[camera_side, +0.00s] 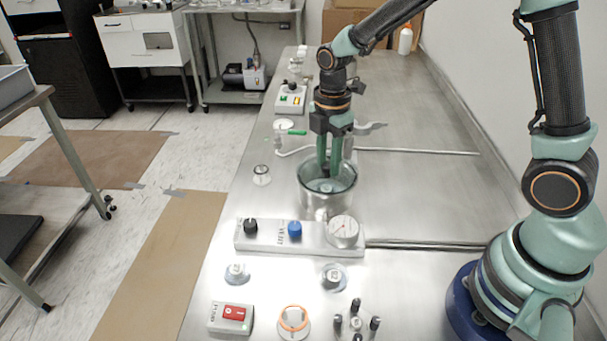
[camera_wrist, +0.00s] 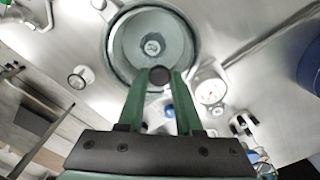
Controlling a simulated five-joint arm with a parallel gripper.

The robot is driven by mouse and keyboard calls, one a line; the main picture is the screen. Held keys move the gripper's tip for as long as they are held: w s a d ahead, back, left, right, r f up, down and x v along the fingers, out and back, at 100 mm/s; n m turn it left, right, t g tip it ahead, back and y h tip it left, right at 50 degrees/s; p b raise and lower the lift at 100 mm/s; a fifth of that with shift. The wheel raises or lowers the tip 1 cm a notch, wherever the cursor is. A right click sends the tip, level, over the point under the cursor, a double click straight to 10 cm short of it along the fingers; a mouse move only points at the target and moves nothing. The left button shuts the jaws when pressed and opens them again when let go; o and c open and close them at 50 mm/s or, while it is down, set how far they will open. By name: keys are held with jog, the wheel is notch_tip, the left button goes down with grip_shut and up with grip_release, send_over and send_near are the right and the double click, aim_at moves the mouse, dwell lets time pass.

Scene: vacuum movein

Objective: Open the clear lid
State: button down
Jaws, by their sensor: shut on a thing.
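The round metal chamber (camera_side: 318,207) stands upright on the steel bench. The clear lid (camera_wrist: 178,30) is a pale, see-through disc over the chamber's mouth, hard to make out in the side view. My gripper (camera_side: 323,175) points straight down at the chamber's mouth. In the wrist view my gripper (camera_wrist: 159,78) is shut on a small dark round knob (camera_wrist: 160,76), which looks to be the lid's knob. I cannot tell whether the lid rests on the rim or is slightly above it. A small pale disc (camera_wrist: 152,45) shows through the lid inside the chamber.
A panel (camera_side: 270,236) with a black knob, a blue knob (camera_side: 295,229) and a dial gauge (camera_side: 343,231) stands close in front of the chamber. A pump switch box (camera_side: 231,317) is nearer. A metal pipe (camera_side: 430,151) runs right behind the chamber.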

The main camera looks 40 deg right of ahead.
aim_at(300, 170)
jog(key=shift+a+r, duration=0.1)
dwell(0.5)
jog(key=w+a+m, duration=0.1)
jog(key=m, duration=0.1)
jog(key=w+a+m, duration=0.1)
jog(key=w, duration=0.1)
jog(key=shift+m, duration=0.4)
jog(key=w+m, duration=0.1)
jog(key=w+a+m, duration=0.1)
jog(key=shift+w+m, duration=0.2)
jog(key=shift+m, duration=0.2)
jog(key=w+d+m, duration=0.2)
jog(key=w+m, duration=0.6)
jog(key=m, duration=0.2)
jog(key=shift+w+d, duration=0.15)
jog(key=shift+w, duration=0.25)
jog(key=c, duration=0.6)
grip_release()
